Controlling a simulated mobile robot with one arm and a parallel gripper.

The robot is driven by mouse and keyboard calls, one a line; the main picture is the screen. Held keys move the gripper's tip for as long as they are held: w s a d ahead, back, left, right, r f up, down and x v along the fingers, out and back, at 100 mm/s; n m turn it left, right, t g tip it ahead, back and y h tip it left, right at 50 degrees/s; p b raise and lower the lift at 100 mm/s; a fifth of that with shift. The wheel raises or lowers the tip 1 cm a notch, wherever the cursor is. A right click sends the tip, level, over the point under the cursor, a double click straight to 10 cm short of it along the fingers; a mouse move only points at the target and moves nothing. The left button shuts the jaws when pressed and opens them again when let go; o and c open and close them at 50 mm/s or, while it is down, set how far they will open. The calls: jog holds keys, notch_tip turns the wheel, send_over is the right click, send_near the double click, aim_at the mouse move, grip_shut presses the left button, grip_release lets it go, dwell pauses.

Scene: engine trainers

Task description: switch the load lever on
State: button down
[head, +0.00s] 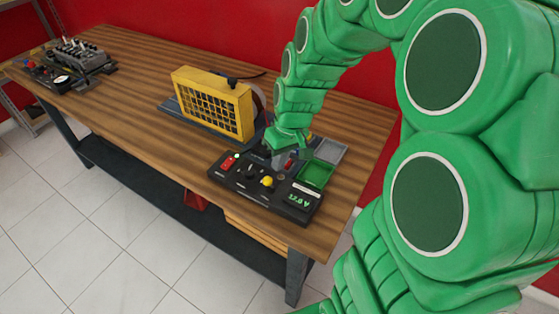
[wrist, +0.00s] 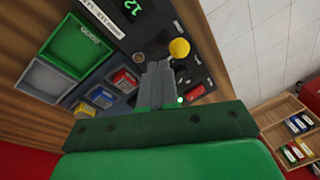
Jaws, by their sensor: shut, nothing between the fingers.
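A black control panel (head: 285,207) lies at the table's front edge. It carries a lever with a yellow ball knob (head: 267,181), a black knob (head: 250,170) and a red switch (head: 227,163). No readable label tells which one is the load lever. The yellow knob also shows in the wrist view (wrist: 179,48), just beyond and to the right of my fingertips. My gripper (wrist: 157,66) is shut and empty, its fingers over the panel. In the head view my gripper (head: 284,150) is over the panel's back side, its tips partly hidden. A small green light (wrist: 180,99) shows beside the fingers.
A green tray (head: 315,173) and a grey tray (head: 330,150) sit right of the panel. Small red, blue and yellow parts (wrist: 103,97) lie near them. A yellow caged engine unit (head: 213,100) stands behind left. The table's middle left is clear.

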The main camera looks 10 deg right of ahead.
jog(key=s+r, duration=0.3)
jog(key=r, duration=0.8)
jog(key=shift+s+d+r, duration=0.15)
jog(key=shift+s+d, duration=0.25)
jog(key=shift+s, duration=0.1)
dwell(0.4)
jog(key=s+d+f+m+g+h, duration=0.1)
jog(key=s+m, duration=0.3)
jog(key=s, duration=1.8)
jog(key=shift+f+g+h, duration=0.4)
jog(key=shift+g+h, duration=0.2)
